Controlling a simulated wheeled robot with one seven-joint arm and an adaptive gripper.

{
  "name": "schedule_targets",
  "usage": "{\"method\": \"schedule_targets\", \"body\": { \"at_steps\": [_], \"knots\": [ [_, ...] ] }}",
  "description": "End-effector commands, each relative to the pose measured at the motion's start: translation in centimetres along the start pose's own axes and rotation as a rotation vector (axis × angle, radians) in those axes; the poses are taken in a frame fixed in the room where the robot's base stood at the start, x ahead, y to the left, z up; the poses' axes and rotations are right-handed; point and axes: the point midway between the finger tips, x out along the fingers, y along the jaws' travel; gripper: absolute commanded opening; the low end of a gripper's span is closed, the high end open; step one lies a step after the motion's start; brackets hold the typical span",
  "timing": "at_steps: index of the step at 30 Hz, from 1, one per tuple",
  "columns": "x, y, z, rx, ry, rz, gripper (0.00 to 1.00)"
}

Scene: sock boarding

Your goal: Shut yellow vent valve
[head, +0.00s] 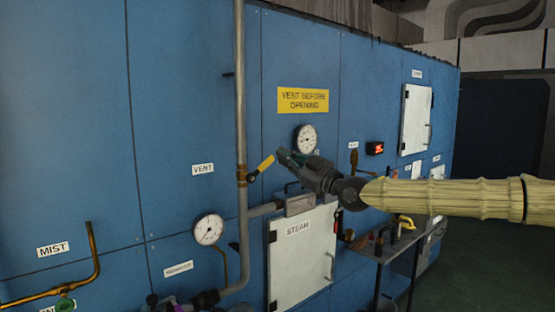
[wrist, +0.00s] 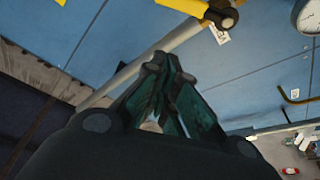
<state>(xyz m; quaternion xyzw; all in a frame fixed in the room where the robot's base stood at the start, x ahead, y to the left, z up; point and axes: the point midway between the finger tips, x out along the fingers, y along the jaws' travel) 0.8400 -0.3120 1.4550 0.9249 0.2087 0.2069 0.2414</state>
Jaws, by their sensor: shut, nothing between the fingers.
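The yellow vent valve lever (head: 265,164) sits on a brass valve body (head: 242,175) on the vertical grey pipe. The lever slants up and to the right, away from the pipe. The VENT label (head: 202,169) is on the blue panel left of the pipe. My gripper (head: 284,156) is just right of the lever's free end, with its fingers shut and empty. I cannot tell whether it touches the lever. In the wrist view the yellow lever (wrist: 195,6) shows at the top edge, partly cut off, beyond my closed fingertips (wrist: 160,62).
The grey pipe (head: 240,80) runs up the blue panel. A round gauge (head: 306,139) is behind my gripper, another gauge (head: 208,229) is lower left. The white STEAM door (head: 300,262) is below. A small side table (head: 385,248) stands at right.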

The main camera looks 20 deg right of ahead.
Motion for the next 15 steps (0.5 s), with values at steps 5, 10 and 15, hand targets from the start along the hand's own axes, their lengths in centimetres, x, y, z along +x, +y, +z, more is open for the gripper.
{"method": "schedule_targets", "body": {
  "at_steps": [5, 10, 15],
  "knots": [
    [2.1, 0.0, -0.2, 0.001, -0.001, -0.002, 0.00],
    [4.2, 0.0, -0.1, 0.002, -0.002, -0.003, 0.00],
    [6.5, 0.0, -0.2, 0.003, -0.001, -0.002, 0.00]
  ]
}}
